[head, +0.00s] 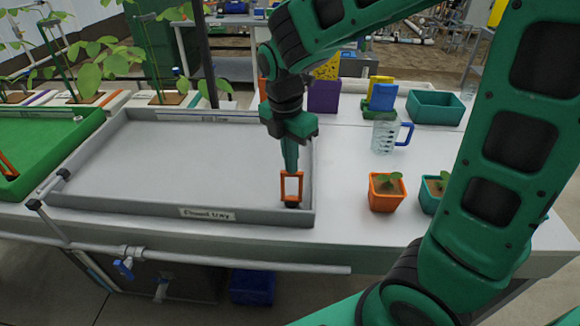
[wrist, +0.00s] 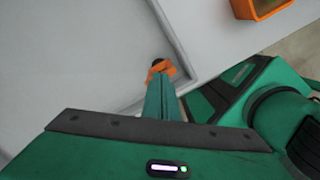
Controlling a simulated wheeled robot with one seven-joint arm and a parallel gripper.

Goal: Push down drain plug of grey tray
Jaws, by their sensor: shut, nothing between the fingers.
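The grey tray (head: 190,160) lies on the white bench, with a label on its front wall; its pale floor also shows in the wrist view (wrist: 75,50). My gripper (head: 291,197) points down inside the tray's front right corner, its orange fingers shut and empty. A small dark piece, apparently the drain plug (head: 292,205), shows right under the fingertips. In the wrist view the dark plug (wrist: 158,61) shows just past my orange fingertips (wrist: 159,70). The fingers partly hide it, and I cannot tell if they touch it or how far down it sits.
A green tray (head: 45,140) stands to the left. Right of the grey tray are an orange pot (head: 386,191), a teal pot (head: 430,193), a clear mug (head: 386,137) and a teal bin (head: 435,106). Pipes with blue valves (head: 123,268) run below the bench front.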

